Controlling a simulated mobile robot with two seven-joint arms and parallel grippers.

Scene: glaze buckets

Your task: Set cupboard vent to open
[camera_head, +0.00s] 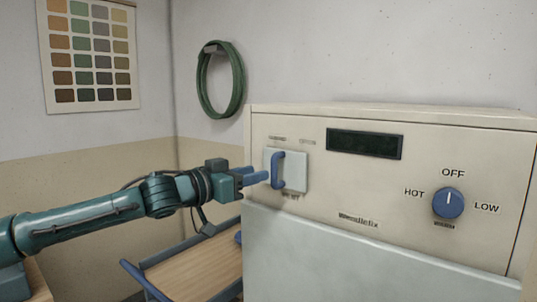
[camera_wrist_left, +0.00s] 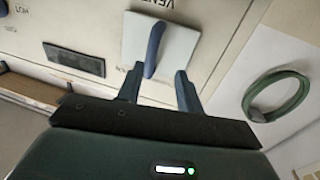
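The cupboard vent control is a pale square plate (camera_head: 297,172) with an upright blue handle (camera_head: 277,170), at the left of the cream cupboard front. The plate (camera_wrist_left: 178,48) and handle (camera_wrist_left: 153,52) also show in the left wrist view, beside the partly cut-off upside-down word VENT. Small labels around the plate are too blurred to read in the head view. My left gripper (camera_head: 258,175) points at the handle from the left. In the left wrist view its two fingers (camera_wrist_left: 159,84) are apart, one on each side of the handle's line, with nothing clamped. My right gripper is in neither view.
The cupboard (camera_head: 320,223) also has a dark display (camera_head: 365,144) and a blue dial (camera_head: 447,203) marked OFF, HOT and LOW, its white mark pointing up towards OFF. A wooden-topped cart (camera_head: 195,270) stands below my left arm. A green hose coil (camera_head: 238,85) hangs on the wall.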

